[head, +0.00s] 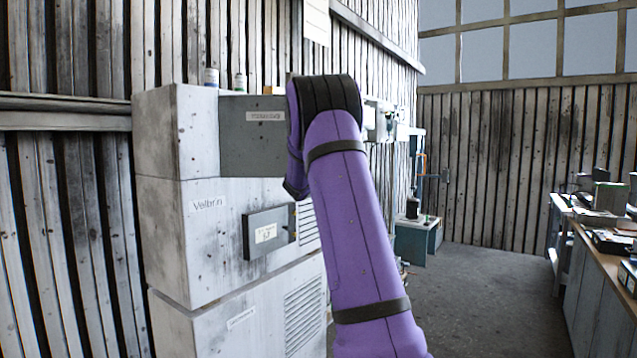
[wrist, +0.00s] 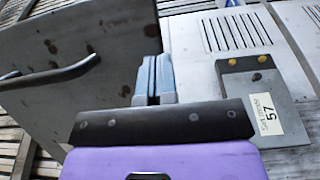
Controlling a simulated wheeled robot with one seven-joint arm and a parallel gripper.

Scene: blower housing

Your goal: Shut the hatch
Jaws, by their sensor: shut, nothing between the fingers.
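The hatch looks like a grey, spotted panel (head: 250,150) with a small label, standing out at the upper part of the pale housing (head: 190,245) in the head view. In the wrist view a large grey panel (wrist: 60,45) with a dark bar handle (wrist: 55,75) fills the left; it seems to be the same hatch, standing open. My gripper (wrist: 154,62) is shut and empty, its fingers in front of the hatch's right edge. Whether they touch it I cannot tell. In the head view my purple arm hides the gripper and the hatch's right side.
A dark box (head: 267,232) with a label and yellow dots sits on the housing front; it also shows in the wrist view (wrist: 265,100). Small containers (head: 211,77) stand on top of the housing. A cluttered workbench (head: 590,245) stands at right. The floor (head: 490,290) between is clear.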

